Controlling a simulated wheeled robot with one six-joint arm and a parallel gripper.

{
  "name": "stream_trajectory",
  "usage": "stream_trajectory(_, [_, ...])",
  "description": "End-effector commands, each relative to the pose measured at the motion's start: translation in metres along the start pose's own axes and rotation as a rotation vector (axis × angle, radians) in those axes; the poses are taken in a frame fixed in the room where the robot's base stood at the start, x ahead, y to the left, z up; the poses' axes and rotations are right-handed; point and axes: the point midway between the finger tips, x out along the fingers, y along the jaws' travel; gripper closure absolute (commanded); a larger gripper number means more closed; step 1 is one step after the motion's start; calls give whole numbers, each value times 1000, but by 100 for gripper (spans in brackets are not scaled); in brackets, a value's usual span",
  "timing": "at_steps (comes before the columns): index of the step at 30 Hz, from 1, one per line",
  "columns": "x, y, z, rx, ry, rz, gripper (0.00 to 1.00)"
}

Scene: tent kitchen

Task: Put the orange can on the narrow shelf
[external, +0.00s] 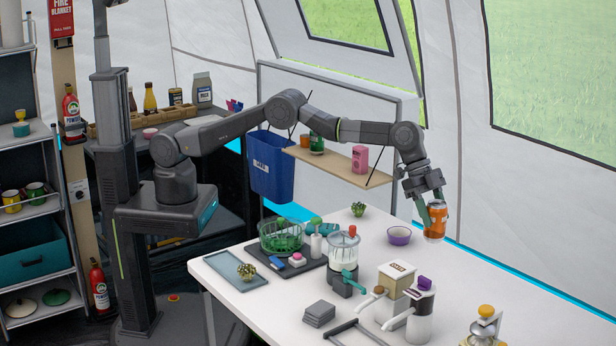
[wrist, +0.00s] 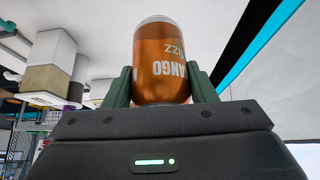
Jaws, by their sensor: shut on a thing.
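The orange can (external: 437,218) is held between the green fingers of my gripper (external: 431,214), above the right part of the white table. In the wrist view the can (wrist: 162,62) sits between both fingers of my gripper (wrist: 162,88), with its printed lettering upside down in the picture. The narrow shelf (external: 335,168) is a thin wooden board on a white frame behind the table. My forearm passes above the shelf.
The white table (external: 460,270) holds a purple bowl (external: 399,236) near the can, a green basket (external: 281,236), a blender-like jar (external: 343,248) and dispensers (external: 396,285). A blue bin (external: 271,165) hangs left of the shelf. Some shelf room shows between its two items.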

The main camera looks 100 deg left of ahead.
Motion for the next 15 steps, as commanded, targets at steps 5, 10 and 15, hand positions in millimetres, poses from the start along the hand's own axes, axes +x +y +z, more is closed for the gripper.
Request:
stream_trajectory(5, [-9, -21, 10, -33, -2, -20, 70])
stream_trajectory(10, [-36, -82, 42, -131, -4, -82, 70])
stream_trajectory(15, [-76, -151, 91, -261, -5, -162, 70])
